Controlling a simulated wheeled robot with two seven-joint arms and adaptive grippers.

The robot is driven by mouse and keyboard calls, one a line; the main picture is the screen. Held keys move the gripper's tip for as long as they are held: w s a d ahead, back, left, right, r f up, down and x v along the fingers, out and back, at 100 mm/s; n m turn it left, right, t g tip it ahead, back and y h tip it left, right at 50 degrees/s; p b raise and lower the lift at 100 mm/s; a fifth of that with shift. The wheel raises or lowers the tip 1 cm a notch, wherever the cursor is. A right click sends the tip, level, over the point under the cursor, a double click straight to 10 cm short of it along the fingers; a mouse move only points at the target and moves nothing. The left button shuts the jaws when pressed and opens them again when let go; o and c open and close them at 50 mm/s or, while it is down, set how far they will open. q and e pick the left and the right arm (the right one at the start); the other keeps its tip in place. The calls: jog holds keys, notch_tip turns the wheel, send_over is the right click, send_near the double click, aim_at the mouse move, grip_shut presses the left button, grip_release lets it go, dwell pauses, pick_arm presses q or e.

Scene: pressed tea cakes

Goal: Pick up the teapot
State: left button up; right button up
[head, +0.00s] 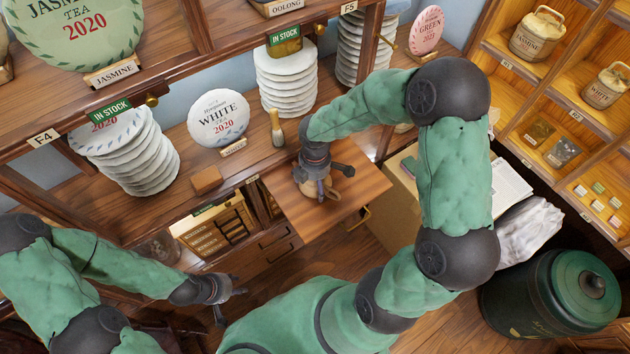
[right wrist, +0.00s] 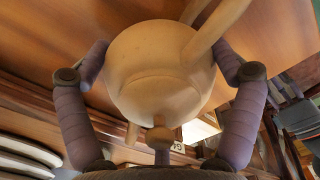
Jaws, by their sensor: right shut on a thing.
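The teapot (right wrist: 160,75) is a round, cream-tan pot that fills the middle of the right wrist view, with its lid knob toward the camera. In the head view the teapot (head: 314,190) shows only in part under my right gripper (head: 322,176), above or on the small wooden pull-out board. In the right wrist view the two fingers of my right gripper (right wrist: 160,80) are closed against both sides of the pot. I cannot tell whether the pot touches the board. My left gripper (head: 226,295) is empty, low at the lower left; its fingers look apart.
The wooden board (head: 345,205) juts out below the shelf. Stacks of white tea cakes (head: 140,160) and a small brush (head: 276,128) stand on the shelf behind. A dark green canister (head: 555,295) stands at the lower right. A cardboard box (head: 390,215) is beside the board.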

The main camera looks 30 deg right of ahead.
jog(key=shift+r, duration=0.1)
jog(key=shift+r, duration=0.25)
notch_tip(320, 180, up, 3)
jog(key=shift+s+r+p, duration=0.1)
jog(key=shift+s+p, duration=0.05)
jog(key=shift+p, duration=0.3)
jog(key=s+a+r+p, duration=0.2)
jog(key=s+a+r, duration=0.1)
jog(key=s+r, duration=0.6)
jog(key=s, duration=0.4)
jog(key=shift+s, duration=0.15)
jog(key=shift+a, duration=0.1)
